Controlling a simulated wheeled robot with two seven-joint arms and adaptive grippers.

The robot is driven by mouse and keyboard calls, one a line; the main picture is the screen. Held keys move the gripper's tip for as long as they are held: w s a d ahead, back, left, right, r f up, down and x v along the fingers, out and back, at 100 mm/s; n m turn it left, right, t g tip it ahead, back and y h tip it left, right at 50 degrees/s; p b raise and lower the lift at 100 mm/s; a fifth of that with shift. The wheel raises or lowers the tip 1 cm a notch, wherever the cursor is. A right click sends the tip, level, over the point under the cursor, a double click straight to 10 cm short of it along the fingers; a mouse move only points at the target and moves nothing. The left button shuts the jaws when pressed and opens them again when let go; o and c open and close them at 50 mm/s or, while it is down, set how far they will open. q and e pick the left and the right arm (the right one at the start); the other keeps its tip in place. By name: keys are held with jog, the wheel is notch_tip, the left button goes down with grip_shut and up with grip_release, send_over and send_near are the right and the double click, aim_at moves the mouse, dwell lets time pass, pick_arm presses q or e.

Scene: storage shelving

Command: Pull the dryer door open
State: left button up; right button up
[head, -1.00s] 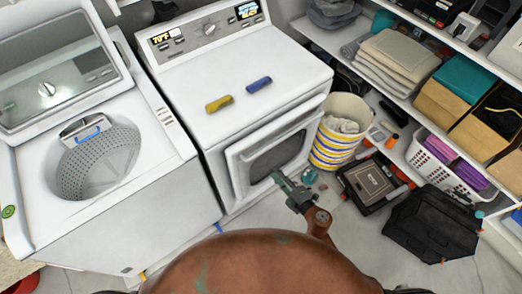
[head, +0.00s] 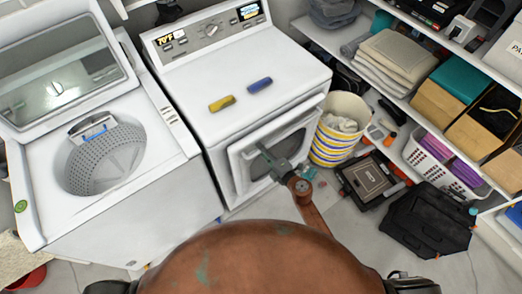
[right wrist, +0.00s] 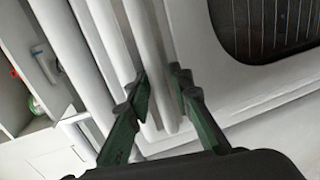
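The white dryer (head: 240,75) stands in the middle of the head view. Its door (head: 240,165), with a dark window, is on the front face and looks shut or nearly so; I cannot tell if it is slightly ajar. The door's dark window (right wrist: 265,25) is at upper right there. Contact is unclear. My left gripper is out of view.
A washer (head: 100,160) with its lid up stands left of the dryer. A yellow item and a blue item lie on the dryer. A striped basket (head: 338,135) stands close to the door's right side. Cases (head: 430,220) and shelves are further right.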

jog(key=shift+a, duration=0.1)
jog(key=shift+c, duration=0.5)
grip_shut()
jog(key=shift+f, duration=0.1)
